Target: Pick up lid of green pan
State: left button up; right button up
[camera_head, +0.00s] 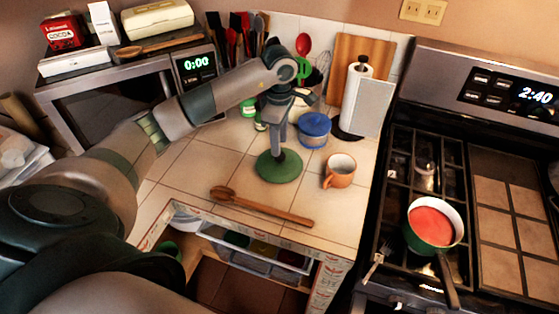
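A round green lid (278,172) is at the white tiled counter, seen from above, and appears to lie flat on it. My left gripper (279,142) points down over the middle of the lid, at its knob. The fingers look narrow and close together, and I cannot tell whether they grip the knob. A green pan (445,244) with red contents stands uncovered on the stove at the right, its handle toward the front. My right gripper is not in view.
A paper towel roll (355,95) stands behind. Below the counter, a drawer (250,262) is open.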

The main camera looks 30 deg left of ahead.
aim_at(280, 161)
pick_arm(q)
jog(key=shift+f, duration=0.1)
dwell(0.3)
jog(key=shift+s+d+f+p, duration=0.1)
jog(key=shift+f+p, duration=0.75)
jog(key=shift+p, duration=0.25)
notch_tip(280, 161, down, 2)
jog(key=shift+p, duration=0.55)
jog(key=shift+f, duration=0.7)
jog(key=c, duration=0.8)
